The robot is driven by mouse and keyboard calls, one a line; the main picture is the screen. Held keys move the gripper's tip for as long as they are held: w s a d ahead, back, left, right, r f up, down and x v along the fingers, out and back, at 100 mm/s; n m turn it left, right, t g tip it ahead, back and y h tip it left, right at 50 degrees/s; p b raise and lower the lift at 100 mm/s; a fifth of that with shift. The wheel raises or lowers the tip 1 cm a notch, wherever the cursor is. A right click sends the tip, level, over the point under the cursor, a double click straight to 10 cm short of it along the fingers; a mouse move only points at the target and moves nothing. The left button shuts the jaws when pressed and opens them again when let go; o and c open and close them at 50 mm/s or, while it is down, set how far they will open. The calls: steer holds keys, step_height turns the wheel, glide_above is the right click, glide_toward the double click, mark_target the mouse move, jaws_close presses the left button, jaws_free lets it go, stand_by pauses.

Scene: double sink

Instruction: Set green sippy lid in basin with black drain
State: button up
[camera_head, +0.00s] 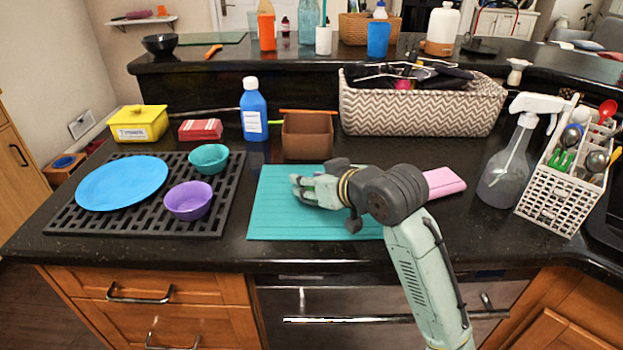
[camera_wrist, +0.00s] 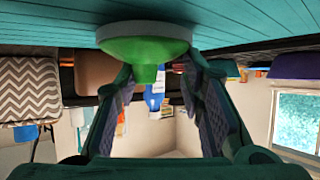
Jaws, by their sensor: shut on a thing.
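The green sippy lid (camera_wrist: 140,48) has a pale rim and a narrower green spout. It shows between my fingertips in the wrist view, at or just above the teal mat (camera_wrist: 60,22). My gripper (camera_wrist: 156,72) is shut on it by the spout. In the head view my gripper (camera_head: 300,190) is low over the left half of the teal mat (camera_head: 272,222), pointing left. The lid is hard to make out there, mostly hidden by the fingers.
Left of the mat, a black rack (camera_head: 130,222) holds a blue plate (camera_head: 122,183), a teal bowl (camera_head: 209,157) and a purple bowl (camera_head: 188,199). Behind are a brown container (camera_head: 307,135) and a blue bottle (camera_head: 253,110). A spray bottle (camera_head: 508,165) and white caddy (camera_head: 553,195) stand right.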

steer(key=shift+f, duration=0.2)
steer(key=shift+f, duration=0.1)
steer(key=shift+f, duration=0.15)
steer(key=o, duration=1.1)
